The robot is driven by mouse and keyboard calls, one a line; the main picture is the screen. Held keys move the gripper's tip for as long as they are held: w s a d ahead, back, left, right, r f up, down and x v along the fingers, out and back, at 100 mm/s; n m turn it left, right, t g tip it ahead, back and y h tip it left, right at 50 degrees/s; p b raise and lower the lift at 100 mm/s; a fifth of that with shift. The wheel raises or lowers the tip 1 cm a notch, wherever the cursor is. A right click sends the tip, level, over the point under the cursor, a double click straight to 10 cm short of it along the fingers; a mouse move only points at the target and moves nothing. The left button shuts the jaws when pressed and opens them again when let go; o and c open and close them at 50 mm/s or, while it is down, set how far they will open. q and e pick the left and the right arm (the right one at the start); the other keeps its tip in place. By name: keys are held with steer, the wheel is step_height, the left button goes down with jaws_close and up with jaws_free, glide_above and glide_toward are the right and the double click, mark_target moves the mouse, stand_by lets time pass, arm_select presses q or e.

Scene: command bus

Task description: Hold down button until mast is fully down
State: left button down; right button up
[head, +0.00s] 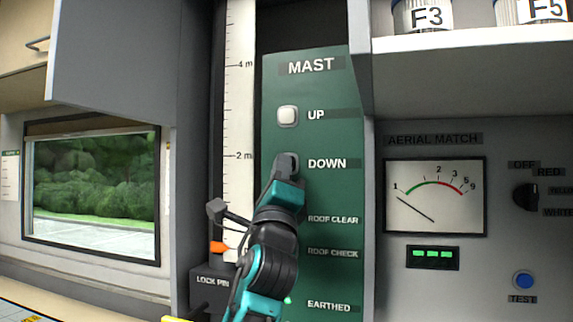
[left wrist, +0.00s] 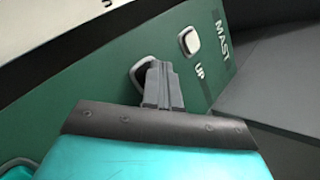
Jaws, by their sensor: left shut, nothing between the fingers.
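The green MAST panel (head: 334,120) stands upright in the middle of the head view. Its white UP button (head: 287,115) is uncovered; it also shows in the left wrist view (left wrist: 189,41). My left gripper (head: 287,165) is shut and empty, with its fingertips at the DOWN button. The DOWN button's rim (left wrist: 137,72) shows around the fingertips in the left wrist view; its face is hidden, so I cannot tell how far it is pressed. The mast scale (head: 238,100) left of the panel carries an orange pointer (head: 219,248) near its bottom, below the 2 m mark. My right gripper is not in view.
A lock pin box (head: 211,283) sits at the lower left of the panel. On the right are the aerial match meter (head: 435,196), a green indicator (head: 432,257), a rotary knob (head: 525,197) and a blue TEST button (head: 524,280). A shelf (head: 470,43) juts out above them.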

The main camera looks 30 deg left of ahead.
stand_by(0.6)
arm_select(q)
steer(key=shift+s+d+p, duration=0.15)
steer(key=shift+s+p, duration=0.25)
steer(key=shift+s, duration=0.35)
steer(key=s+p, duration=0.1)
steer(key=s, duration=0.1)
steer(key=s+d, duration=0.1)
steer(key=s, duration=0.2)
steer(key=shift+d+p, duration=0.1)
steer(key=shift+p, duration=0.3)
